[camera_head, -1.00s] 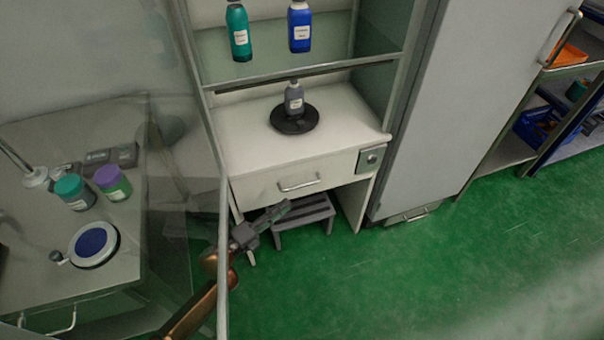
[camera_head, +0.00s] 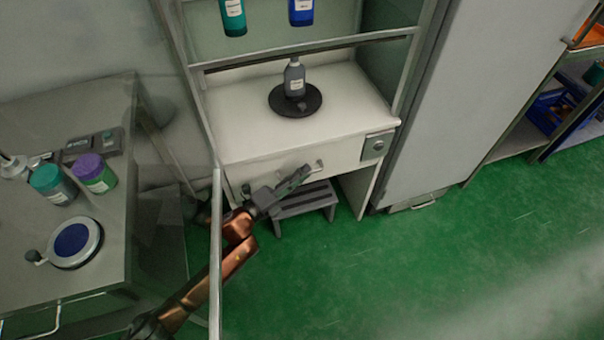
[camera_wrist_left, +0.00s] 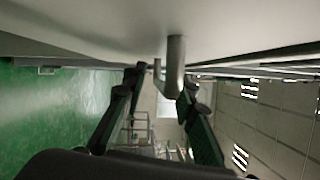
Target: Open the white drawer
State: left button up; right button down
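The white drawer (camera_head: 346,156) is shut under the white counter of the cabinet. Its metal handle (camera_head: 319,166) is partly hidden by my left gripper (camera_head: 296,179) in the head view. My left gripper is just in front of the drawer front, close to the handle. In the left wrist view the handle (camera_wrist_left: 175,66) hangs from the pale drawer front (camera_wrist_left: 110,28) and appears between the two dark fingers (camera_wrist_left: 160,88). The fingers are apart, and I cannot tell whether they touch the handle. My right gripper is not in view.
A grey step stool (camera_head: 306,199) stands below the drawer. A grey bottle (camera_head: 294,78) stands on a black disc (camera_head: 275,100) on the counter. A glass panel edge (camera_head: 216,250) crosses near my left arm. Green floor (camera_head: 400,270) is clear at right.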

pick_arm(q)
jog(key=shift+c, duration=0.3)
grip_shut()
dwell(0.5)
